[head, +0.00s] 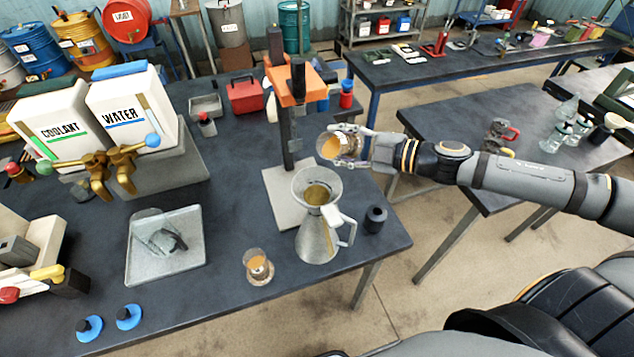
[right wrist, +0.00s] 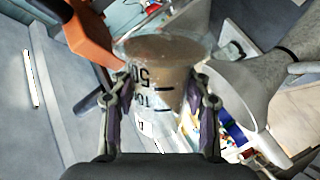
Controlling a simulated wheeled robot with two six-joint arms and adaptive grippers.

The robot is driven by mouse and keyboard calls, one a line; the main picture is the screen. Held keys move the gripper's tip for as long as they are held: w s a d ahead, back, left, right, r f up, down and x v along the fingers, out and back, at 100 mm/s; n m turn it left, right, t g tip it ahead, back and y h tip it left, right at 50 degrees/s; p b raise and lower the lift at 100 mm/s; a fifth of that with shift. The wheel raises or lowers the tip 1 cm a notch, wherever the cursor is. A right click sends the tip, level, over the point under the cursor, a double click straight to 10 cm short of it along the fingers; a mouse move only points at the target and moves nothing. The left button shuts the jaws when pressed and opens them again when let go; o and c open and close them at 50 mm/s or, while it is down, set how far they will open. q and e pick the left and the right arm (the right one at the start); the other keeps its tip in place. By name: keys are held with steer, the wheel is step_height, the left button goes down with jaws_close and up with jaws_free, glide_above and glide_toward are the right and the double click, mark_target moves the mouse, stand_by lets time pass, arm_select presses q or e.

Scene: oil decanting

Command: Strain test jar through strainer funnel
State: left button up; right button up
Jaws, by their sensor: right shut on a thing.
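My right gripper (head: 350,146) is shut on a clear test jar (head: 334,149) of brown liquid, above and slightly right of the strainer funnel. The jar is tilted, its mouth toward the left. In the right wrist view the jar (right wrist: 163,72) sits between both fingers (right wrist: 163,105), with dark volume marks on its side. The strainer funnel (head: 304,186) stands in the neck of a grey metal jug (head: 317,243) with a handle; some brown shows inside the funnel. No stream of liquid shows. My left gripper is not in view.
An orange-topped stand (head: 291,85) rises just behind the funnel. A small glass (head: 257,266) with brown content and a black cylinder (head: 375,219) flank the jug.

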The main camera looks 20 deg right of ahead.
steer(key=shift+f+n+h, duration=0.5)
steer(key=shift+n, duration=0.6)
stand_by(1.1)
steer(key=shift+s+a+r+n+t, duration=0.45)
steer(key=shift+a+n, duration=0.15)
steer(key=shift+n, duration=0.1)
stand_by(0.8)
steer(key=shift+a+r+n+h+p, duration=0.1)
steer(key=shift+r+n+h+p, duration=0.35)
steer(key=shift+n, duration=0.15)
stand_by(0.7)
steer(key=shift+s+a+f+n+t+b, duration=0.15)
steer(key=shift+s+f+n+t+b, duration=0.15)
steer(key=shift+n+b, duration=0.3)
stand_by(0.4)
